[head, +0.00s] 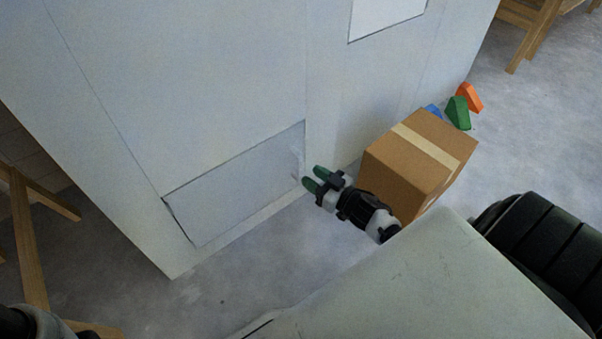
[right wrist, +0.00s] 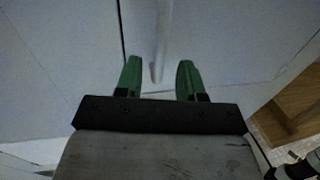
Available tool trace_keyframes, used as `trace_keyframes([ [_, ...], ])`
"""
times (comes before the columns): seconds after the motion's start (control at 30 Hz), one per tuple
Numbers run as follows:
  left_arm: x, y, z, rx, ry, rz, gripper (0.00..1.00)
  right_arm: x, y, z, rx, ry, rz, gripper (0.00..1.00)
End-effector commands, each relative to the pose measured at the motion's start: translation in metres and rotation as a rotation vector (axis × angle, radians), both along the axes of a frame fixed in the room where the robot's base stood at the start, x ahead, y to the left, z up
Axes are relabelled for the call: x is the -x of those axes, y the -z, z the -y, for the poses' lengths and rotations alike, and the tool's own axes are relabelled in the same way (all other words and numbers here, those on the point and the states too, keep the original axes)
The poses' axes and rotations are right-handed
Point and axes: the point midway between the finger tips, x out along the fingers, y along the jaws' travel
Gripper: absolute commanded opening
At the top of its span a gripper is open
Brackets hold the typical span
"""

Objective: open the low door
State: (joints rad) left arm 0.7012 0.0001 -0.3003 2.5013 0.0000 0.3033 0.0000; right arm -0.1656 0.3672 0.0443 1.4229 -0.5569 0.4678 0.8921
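The low door (head: 240,188) is a pale grey panel set low in the white cabinet wall, with dark seams around it; it looks closed. A pale upright handle (head: 296,160) is near its right edge. My right gripper (head: 310,178) is just in front of the handle, its green fingers apart. In the right wrist view the fingers (right wrist: 159,75) are open, and the pale handle (right wrist: 159,55) shows between and beyond them. I cannot tell whether they touch it. My left gripper is not seen; only a dark and grey piece of my arm shows at the lower left.
A cardboard box (head: 415,160) stands on the floor right of my right gripper. Green (head: 458,112), orange (head: 469,97) and blue blocks lie behind it. Wooden legs (head: 28,240) stand at the left. The grey floor (head: 225,285) before the door is clear.

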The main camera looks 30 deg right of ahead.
Motion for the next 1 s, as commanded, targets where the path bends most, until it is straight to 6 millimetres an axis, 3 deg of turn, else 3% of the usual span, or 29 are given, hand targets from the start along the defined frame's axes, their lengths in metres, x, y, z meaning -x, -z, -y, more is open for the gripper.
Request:
trace_keyframes([
  [0.03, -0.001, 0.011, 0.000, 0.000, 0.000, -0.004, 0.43, -0.010, 0.004, -0.003, 0.003, -0.002, 0.004, 0.39],
  [0.23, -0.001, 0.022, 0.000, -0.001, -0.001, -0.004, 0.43, -0.036, 0.003, -0.010, 0.003, 0.000, 0.001, 0.39],
  [0.63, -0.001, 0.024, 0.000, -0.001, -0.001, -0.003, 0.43, -0.044, 0.000, -0.012, 0.002, 0.001, -0.002, 0.39],
  [0.67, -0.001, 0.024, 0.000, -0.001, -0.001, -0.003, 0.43, -0.044, 0.000, -0.013, 0.002, 0.001, -0.002, 0.37],
  [0.9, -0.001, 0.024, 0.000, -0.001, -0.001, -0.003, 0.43, -0.044, 0.001, -0.013, 0.002, 0.001, -0.002, 0.00],
  [1.0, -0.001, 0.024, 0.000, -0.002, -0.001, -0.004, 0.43, -0.044, 0.001, -0.013, 0.002, 0.001, -0.002, 0.00],
])
